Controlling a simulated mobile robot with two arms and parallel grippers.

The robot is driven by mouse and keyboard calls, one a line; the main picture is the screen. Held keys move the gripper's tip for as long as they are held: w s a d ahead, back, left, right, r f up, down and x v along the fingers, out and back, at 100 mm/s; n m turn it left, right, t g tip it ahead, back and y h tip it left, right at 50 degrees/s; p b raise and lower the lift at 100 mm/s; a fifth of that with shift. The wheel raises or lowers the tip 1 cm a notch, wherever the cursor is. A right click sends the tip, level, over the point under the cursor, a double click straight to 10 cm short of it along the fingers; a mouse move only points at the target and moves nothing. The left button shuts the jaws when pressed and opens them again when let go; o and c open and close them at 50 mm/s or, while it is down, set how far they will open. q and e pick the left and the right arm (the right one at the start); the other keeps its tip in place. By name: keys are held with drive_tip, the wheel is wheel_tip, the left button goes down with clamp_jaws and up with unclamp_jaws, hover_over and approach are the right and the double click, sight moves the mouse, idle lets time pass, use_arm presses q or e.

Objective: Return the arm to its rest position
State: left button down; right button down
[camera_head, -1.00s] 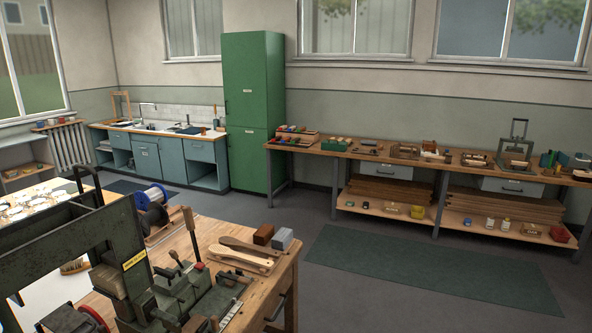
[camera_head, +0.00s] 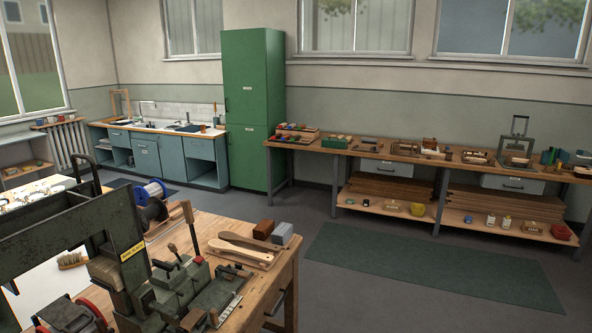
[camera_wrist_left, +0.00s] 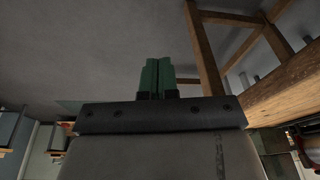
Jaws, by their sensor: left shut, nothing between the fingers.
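My left gripper (camera_wrist_left: 158,78) shows in the left wrist view as two dark green fingers pressed together, with nothing between them. Grey floor lies behind the fingertips. The wooden legs and frame (camera_wrist_left: 208,50) of a bench show to the right of the gripper, apart from it. In the head view neither of my arms nor grippers can be seen.
A green tufting machine (camera_head: 115,250) with a yellow label stands on the near wooden bench (camera_head: 255,300). Brush bodies (camera_head: 245,248) and a brush (camera_head: 73,260) lie there. A green cabinet (camera_head: 254,110) and long workbench (camera_head: 390,157) line the back. The floor between is clear.

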use_arm(q)
drive_tip(key=s+a+f+b, duration=0.1)
drive_tip(key=s+f, duration=0.5)
drive_tip(key=f, duration=0.3)
drive_tip(key=s+a+f+g+b, duration=0.1)
drive_tip(key=s+f+b, duration=0.1)
drive_tip(key=s+f, duration=0.4)
drive_tip(key=s+a+f+b, duration=0.1)
drive_tip(key=s+f, duration=0.5)
drive_tip(key=f, duration=0.6)
drive_tip(key=shift+f+g, duration=0.15)
drive_tip(key=shift+g, duration=0.15)
drive_tip(key=shift+a, duration=0.1)
